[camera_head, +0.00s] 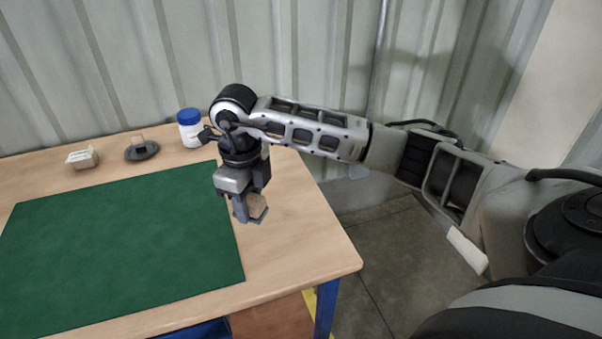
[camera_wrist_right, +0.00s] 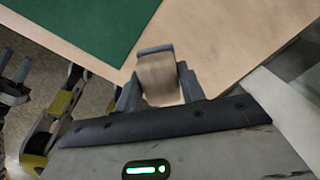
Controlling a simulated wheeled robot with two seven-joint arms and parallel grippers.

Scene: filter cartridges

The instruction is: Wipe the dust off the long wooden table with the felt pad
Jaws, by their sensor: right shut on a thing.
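My right gripper (camera_head: 249,212) is above the right part of the long wooden table (camera_head: 300,215), just off the right edge of a green mat (camera_head: 130,250). It points down and is shut on a tan block (camera_head: 258,204), which also shows between the fingers in the wrist view (camera_wrist_right: 160,78). The block looks like the body of the felt pad, but I cannot make out a felt face. I cannot tell whether its underside touches the table. No dust stands out on the wood.
A corrugated wall (camera_head: 120,60) rises behind. Bare wood lies right of the mat.

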